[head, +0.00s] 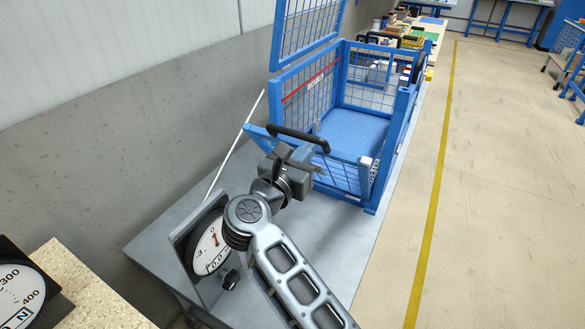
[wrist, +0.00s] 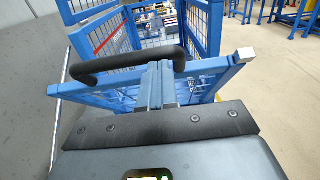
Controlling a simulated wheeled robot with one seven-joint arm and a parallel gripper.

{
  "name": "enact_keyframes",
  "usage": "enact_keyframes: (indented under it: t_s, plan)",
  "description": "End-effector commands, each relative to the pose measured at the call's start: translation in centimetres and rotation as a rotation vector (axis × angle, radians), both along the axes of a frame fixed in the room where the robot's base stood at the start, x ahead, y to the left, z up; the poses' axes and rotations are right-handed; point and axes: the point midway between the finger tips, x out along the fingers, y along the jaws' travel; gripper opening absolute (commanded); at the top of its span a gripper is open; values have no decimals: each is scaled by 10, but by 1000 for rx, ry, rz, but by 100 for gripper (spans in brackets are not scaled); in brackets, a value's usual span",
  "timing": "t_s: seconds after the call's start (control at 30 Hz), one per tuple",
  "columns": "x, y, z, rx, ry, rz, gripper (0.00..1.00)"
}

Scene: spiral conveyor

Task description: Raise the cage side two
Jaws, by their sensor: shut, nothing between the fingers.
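The blue mesh cage (head: 350,75) stands on a grey table. Its near side panel (head: 345,172), with a black bar handle (head: 300,136) on its top edge, leans outward from the cage posts, partly raised. The panel (wrist: 215,72) and handle (wrist: 125,62) also show in the wrist view. My gripper (head: 318,168) is shut and empty, just on the near side of the panel. In the wrist view the closed fingertips (wrist: 158,72) are at the handle bar and overlap it. I cannot tell whether they touch it.
A mesh panel (head: 305,30) stands raised above the cage's left side. A dial gauge (head: 210,245) stands on the grey table (head: 330,240) beside my arm. A wall (head: 110,130) runs along the left. Open floor with a yellow line (head: 437,200) lies right.

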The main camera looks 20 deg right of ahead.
Motion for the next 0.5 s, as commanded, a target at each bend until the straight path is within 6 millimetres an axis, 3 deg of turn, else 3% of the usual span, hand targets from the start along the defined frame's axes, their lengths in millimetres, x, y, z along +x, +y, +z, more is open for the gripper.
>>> enact_keyframes:
  t_s: [0.03, 0.1, 0.5]
  plan:
    - [6, -13, 20, 30, 20, -9, 0]
    - [16, -26, 29, 66, 44, -8, 0]
    - [80, -113, 67, 85, 56, -5, 0]
